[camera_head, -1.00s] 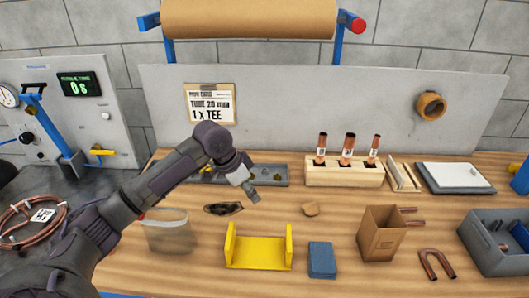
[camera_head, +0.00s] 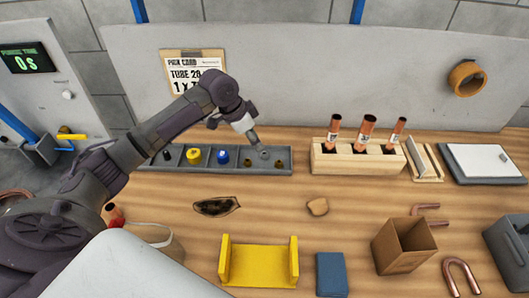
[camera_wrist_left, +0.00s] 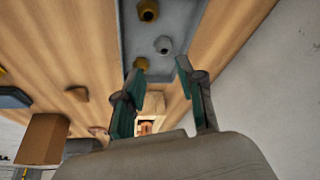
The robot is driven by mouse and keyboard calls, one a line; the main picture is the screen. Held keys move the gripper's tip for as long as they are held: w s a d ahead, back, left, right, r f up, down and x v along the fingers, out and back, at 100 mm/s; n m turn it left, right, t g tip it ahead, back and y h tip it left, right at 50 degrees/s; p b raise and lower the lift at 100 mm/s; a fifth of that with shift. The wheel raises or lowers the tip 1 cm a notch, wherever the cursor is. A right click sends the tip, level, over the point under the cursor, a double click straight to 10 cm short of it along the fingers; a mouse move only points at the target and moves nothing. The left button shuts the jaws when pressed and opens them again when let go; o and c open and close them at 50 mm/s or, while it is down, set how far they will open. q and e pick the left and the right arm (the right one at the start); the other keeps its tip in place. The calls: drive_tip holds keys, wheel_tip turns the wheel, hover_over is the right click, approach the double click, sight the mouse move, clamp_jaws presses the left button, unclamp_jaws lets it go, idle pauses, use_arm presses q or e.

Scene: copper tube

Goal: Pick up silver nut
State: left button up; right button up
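The silver nut (camera_wrist_left: 163,45) lies in the grey parts tray (camera_wrist_left: 183,20), between two brass pieces (camera_wrist_left: 148,10) in the left wrist view. In the head view the silver nut (camera_head: 265,154) is small, near the right end of the tray (camera_head: 150,170), just below and right of my left gripper (camera_head: 253,141). My left gripper (camera_wrist_left: 161,69) is open and empty, its two green-padded fingers apart and pointing toward the silver nut. The nut is not between the fingertips. My right gripper is not in view.
Yellow (camera_head: 193,155) and blue (camera_head: 223,156) parts share the tray. A wooden block (camera_head: 330,165) with copper tubes stands to its right. The yellow bracket (camera_head: 258,265), blue block (camera_head: 331,274) and cardboard box (camera_head: 403,247) stand nearer the front. A grey panel (camera_head: 300,80) rises behind.

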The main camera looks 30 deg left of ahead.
sight(262, 153)
use_arm(q)
drive_tip(key=shift+x, duration=1.15)
drive_tip(key=shift+w+a+f+p, duration=0.1)
drive_tip(key=shift+w+f+p, duration=0.25)
drive_tip(key=shift+f, duration=0.2)
drive_tip(key=p+x, duration=0.1)
drive_tip(key=x, duration=0.2)
drive_tip(key=shift+s+a+f, duration=0.1)
drive_tip(key=shift+a+f, duration=0.05)
drive_tip(key=shift+f, duration=0.55)
drive_tip(key=c, duration=0.6)
clamp_jaws()
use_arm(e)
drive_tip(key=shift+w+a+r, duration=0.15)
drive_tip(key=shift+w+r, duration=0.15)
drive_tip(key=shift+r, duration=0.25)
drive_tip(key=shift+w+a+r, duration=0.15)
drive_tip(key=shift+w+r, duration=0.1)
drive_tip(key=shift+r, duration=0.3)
